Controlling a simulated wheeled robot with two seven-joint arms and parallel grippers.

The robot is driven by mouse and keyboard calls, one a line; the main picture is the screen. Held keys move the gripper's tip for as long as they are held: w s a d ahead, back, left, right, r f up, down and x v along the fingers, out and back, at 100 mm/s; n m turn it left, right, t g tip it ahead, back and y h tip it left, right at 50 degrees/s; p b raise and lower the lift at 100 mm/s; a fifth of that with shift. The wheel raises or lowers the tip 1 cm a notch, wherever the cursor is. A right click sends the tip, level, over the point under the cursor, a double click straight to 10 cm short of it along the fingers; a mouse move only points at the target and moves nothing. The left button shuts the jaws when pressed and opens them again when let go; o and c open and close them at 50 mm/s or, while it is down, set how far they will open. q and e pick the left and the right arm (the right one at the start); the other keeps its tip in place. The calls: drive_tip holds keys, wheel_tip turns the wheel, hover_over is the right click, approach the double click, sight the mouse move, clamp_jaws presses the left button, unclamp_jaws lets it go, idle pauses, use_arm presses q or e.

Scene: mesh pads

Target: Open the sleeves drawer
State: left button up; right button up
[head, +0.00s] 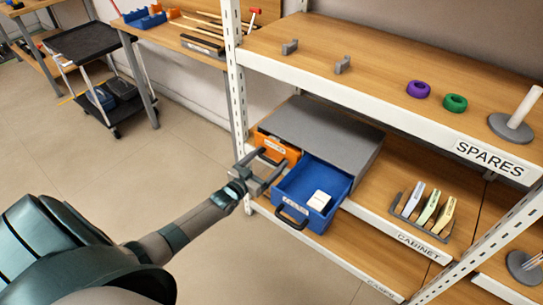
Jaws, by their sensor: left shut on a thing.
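A grey cabinet (325,130) on the middle shelf holds an orange drawer (292,154) at left and a blue drawer (334,183) at right. The blue drawer stands pulled out, with a white block (319,200) inside and a black handle (291,215) on its front. The orange drawer's front shows at the cabinet's left end; how far out it is, I cannot tell. My left gripper (264,170) is at the orange drawer's front, shut on its dark handle, and partly hides it. Both drawer labels are too small to read. My right gripper is out of view.
A white shelf post (235,85) stands close left of my left gripper. The upper shelf (390,65) bears a purple ring (418,89), a green ring (455,103) and a spindle (520,110). A rack (425,212) stands right of the cabinet.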

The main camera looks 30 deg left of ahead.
use_arm(q)
drive_tip(key=s+a+p, duration=0.1)
drive_tip(key=s+p, duration=0.4)
drive_tip(key=s, duration=1.1)
drive_tip(key=shift+a+p, duration=0.35)
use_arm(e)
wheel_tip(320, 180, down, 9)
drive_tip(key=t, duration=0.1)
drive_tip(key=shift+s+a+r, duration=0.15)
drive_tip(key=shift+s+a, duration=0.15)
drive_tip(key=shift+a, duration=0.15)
use_arm(q)
drive_tip(key=o, duration=1.2)
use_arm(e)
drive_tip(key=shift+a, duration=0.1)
use_arm(q)
drive_tip(key=shift+d, duration=0.1)
